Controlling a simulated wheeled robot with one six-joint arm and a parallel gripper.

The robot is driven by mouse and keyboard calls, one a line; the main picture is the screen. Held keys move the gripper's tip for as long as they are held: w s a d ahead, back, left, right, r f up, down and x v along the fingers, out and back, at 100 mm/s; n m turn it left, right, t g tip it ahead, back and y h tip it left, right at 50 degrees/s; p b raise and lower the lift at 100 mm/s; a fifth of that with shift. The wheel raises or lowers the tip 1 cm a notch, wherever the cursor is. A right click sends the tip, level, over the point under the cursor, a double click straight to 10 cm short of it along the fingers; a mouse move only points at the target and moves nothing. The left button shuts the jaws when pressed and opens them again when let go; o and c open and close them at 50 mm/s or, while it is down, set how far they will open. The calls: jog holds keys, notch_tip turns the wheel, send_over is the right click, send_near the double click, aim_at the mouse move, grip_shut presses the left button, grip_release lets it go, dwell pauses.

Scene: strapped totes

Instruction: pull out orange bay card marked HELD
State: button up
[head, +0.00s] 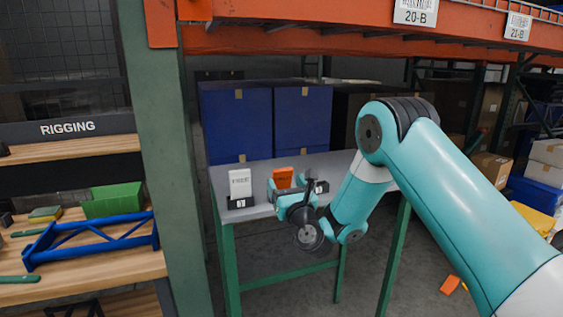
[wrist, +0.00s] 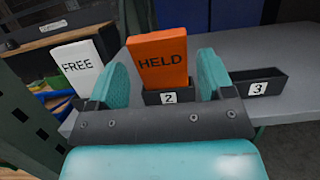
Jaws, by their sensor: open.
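The orange card marked HELD (wrist: 160,58) stands upright in the holder labelled 2 (wrist: 169,97) in the wrist view. It also shows in the head view (head: 283,178), partly hidden below by my gripper. My gripper (wrist: 162,72) is open, with one teal finger on each side of the card. I cannot tell whether either finger touches it. In the head view my gripper (head: 297,184) is at the table's front edge. A white card marked FREE (wrist: 78,66) stands in a holder to the left, and it also shows in the head view (head: 240,183).
A holder labelled 3 (wrist: 262,82) is empty to the right, close to the right finger. The grey tabletop (head: 335,162) carries the holders. Blue totes (head: 302,117) stand behind. A green rack post (head: 165,150) and a shelf marked RIGGING (head: 68,128) are at left.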

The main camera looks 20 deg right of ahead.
aim_at(283, 178)
jog(key=shift+r+p+x, duration=0.15)
jog(key=shift+p+x, duration=0.5)
jog(key=shift+p, duration=0.65)
jog(key=shift+r+p+x, duration=0.15)
jog(key=shift+p+x, duration=0.5)
jog(key=shift+p, duration=0.6)
jog(key=shift+w+p, duration=0.3)
jog(key=shift+p, duration=0.8)
jog(key=shift+f, duration=0.1)
jog(key=shift+w+f, duration=0.1)
jog(key=c, duration=0.8)
jog(key=shift+s+r, duration=0.25)
jog(key=shift+r, duration=0.55)
jog(key=shift+s+r, duration=0.2)
jog(key=shift+r, duration=0.6)
jog(key=shift+s+r, duration=0.25)
jog(key=shift+r, duration=0.55)
jog(key=shift+c, duration=0.2)
